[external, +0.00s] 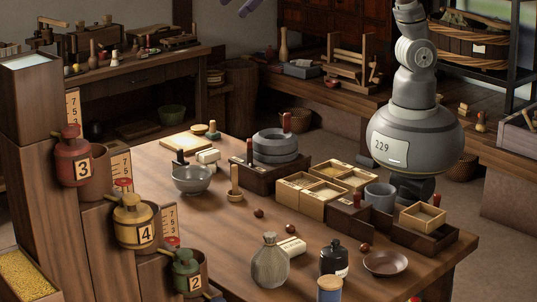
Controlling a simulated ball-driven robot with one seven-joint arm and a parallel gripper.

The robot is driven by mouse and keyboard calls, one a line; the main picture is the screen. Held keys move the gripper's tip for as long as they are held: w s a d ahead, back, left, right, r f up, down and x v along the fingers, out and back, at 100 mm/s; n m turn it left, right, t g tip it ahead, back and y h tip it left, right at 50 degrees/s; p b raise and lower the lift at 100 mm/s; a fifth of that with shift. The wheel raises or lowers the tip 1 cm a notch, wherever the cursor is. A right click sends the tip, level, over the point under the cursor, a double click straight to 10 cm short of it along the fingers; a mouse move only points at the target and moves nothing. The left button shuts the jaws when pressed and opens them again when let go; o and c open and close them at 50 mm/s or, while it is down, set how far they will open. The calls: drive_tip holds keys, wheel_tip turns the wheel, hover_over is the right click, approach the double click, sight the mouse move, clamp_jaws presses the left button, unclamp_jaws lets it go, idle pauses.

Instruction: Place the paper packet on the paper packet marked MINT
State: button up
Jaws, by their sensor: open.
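Small pale packet-like blocks (208,156) lie on the wooden table beside the grey bowl, close together. Another pale packet-like block (292,247) lies nearer the front, just right of the grey-brown bottle. No lettering can be read on any of them, so I cannot tell which is marked MINT. Two purple finger-like tips of my gripper (238,5) show at the top edge, apart and with nothing visible between them. They are high above the table, away from the packets. The rest of my gripper is cut off by the frame.
A grey bowl (192,178), a wooden peg stand (235,188), a bottle (270,262), a black bottle (334,258) and a brown dish (386,263) stand on the table. Open wooden boxes (325,192) line its far right. Small brown balls lie mid-table; the left-centre tabletop is clear.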

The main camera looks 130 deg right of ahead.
drive_tip(key=s+a+r+t+y, duration=0.1)
drive_tip(key=s+a+r+t, duration=0.1)
drive_tip(key=s+a+r, duration=0.3)
drive_tip(key=s+a+r+t+y, duration=0.1)
drive_tip(key=s+a+r, duration=0.4)
drive_tip(key=r, duration=0.8)
drive_tip(key=s+a+r+t+y, duration=0.1)
drive_tip(key=s+a+r+t, duration=0.2)
drive_tip(key=s+a+r, duration=0.3)
wheel_tip(320, 180, up, 4)
drive_tip(key=shift+a+f+m, duration=0.15)
drive_tip(key=shift+a+m, duration=0.15)
drive_tip(key=shift+a, duration=0.6)
drive_tip(key=shift+f, duration=0.1)
drive_tip(key=c, duration=0.3)
drive_tip(key=shift+c, duration=0.2)
